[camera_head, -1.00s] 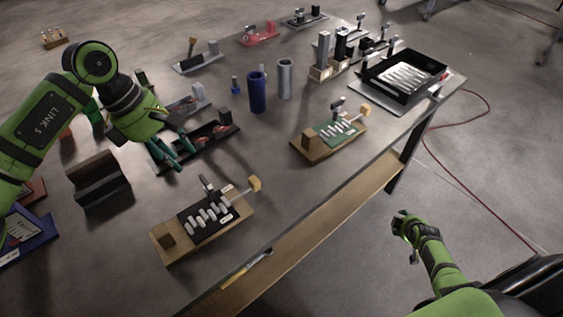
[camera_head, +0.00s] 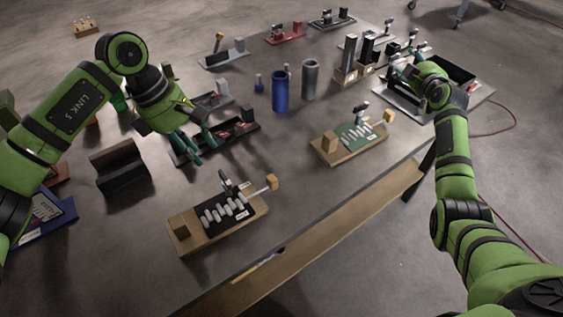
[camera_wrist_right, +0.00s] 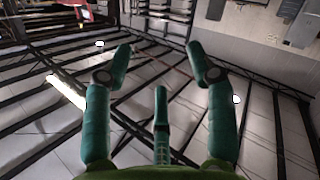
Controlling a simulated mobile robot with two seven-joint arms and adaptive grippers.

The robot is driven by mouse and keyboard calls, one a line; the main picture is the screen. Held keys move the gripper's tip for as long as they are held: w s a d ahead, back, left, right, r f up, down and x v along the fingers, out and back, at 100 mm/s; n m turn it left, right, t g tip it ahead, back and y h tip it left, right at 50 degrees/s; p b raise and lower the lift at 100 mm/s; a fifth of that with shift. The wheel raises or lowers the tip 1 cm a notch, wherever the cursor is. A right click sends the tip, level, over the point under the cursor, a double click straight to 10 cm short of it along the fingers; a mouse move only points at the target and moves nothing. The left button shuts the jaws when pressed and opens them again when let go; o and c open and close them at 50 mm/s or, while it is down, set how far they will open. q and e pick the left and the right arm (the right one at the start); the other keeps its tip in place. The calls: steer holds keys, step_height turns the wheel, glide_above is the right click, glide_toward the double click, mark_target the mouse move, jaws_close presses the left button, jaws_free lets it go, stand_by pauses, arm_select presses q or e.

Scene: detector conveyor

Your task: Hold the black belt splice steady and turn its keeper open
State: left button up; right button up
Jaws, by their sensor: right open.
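The black belt splice (camera_head: 225,212), a dark strip with several pale rollers, lies on a wooden board at the front of the table. A small dark upright lever (camera_head: 229,188) stands at its back edge, and a rod with a wooden knob (camera_head: 272,182) sticks out to the right; I cannot tell which is the keeper. My left gripper (camera_head: 205,152) is behind the splice, above a black tray, its teal fingers apart and nothing seen between them. My right gripper (camera_wrist_right: 160,50) is open and empty; in the head view it is at the far right, largely hidden by its wrist.
A similar green splice (camera_head: 357,134) on a wooden board lies right of the black one. A blue cylinder (camera_head: 280,92) and a grey cylinder (camera_head: 310,80) stand behind. A black tray (camera_head: 460,76) is beside my right wrist. A dark angled block (camera_head: 122,165) stands at left.

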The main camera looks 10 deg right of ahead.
steer(key=w+a+r+n+t+y, duration=0.1)
steer(key=w+a+r+n+y, duration=0.1)
steer(key=w+a+r, duration=0.4)
steer(key=s+a+f+n+g+y, duration=0.15)
steer(key=a+n+g+y, duration=0.45)
steer(key=a, duration=2)
steer(key=n+g+h, duration=0.4)
steer(key=n+g, duration=0.5)
steer(key=g, duration=0.1)
glide_above(273, 177)
step_height(273, 177, down, 14)
steer(key=shift+a+f, duration=0.1)
steer(key=shift+f, duration=0.15)
steer(key=shift+s+f, duration=0.1)
steer(key=shift+f, duration=0.25)
step_height(273, 177, down, 6)
steer(key=shift+f, duration=0.25)
